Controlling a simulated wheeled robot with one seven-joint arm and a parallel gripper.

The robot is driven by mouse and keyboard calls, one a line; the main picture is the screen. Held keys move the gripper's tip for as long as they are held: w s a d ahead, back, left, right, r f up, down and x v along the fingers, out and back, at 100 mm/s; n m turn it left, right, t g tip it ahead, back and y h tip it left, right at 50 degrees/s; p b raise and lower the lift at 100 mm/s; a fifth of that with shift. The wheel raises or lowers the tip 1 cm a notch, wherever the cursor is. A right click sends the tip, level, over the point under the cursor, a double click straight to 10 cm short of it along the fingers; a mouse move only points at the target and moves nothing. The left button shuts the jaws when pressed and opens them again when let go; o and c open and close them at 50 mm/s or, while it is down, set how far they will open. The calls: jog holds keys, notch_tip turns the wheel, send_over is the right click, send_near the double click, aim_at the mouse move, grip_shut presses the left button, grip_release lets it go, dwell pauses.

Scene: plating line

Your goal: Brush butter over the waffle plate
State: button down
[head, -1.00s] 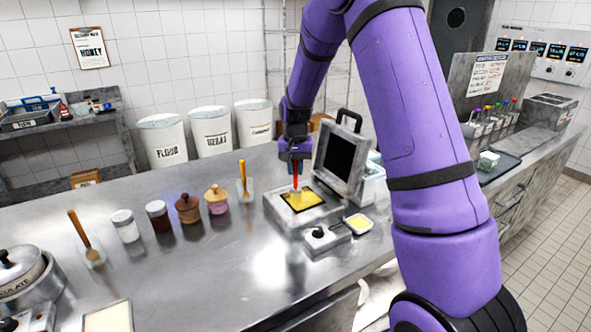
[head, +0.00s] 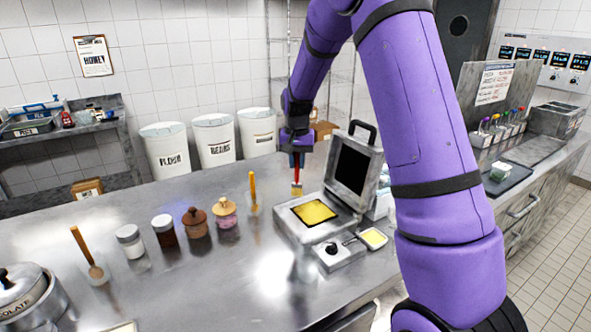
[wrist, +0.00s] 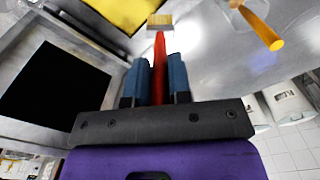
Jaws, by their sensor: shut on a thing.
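My gripper (head: 296,158) is shut on the red handle of a brush (head: 297,182) whose bristles point down. In the wrist view, the blue fingers (wrist: 158,80) close on the red handle, and the pale brush head (wrist: 160,20) is at the top. The waffle plate (head: 313,212) lies in the open waffle iron and is yellow across its face. The brush is raised above and behind the plate, apart from it. The iron's dark lid (head: 352,167) stands open at the right. A small dish of yellow butter (head: 373,238) sits right of the iron.
A control box with a black knob (head: 331,252) sits in front of the iron. Several jars and pots (head: 196,222) and a yellow-handled tool (head: 253,190) stand to the left. The steel counter (head: 235,290) in front is clear.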

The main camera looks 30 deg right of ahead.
jog(key=shift+r, duration=2.05)
jog(key=shift+d, duration=0.1)
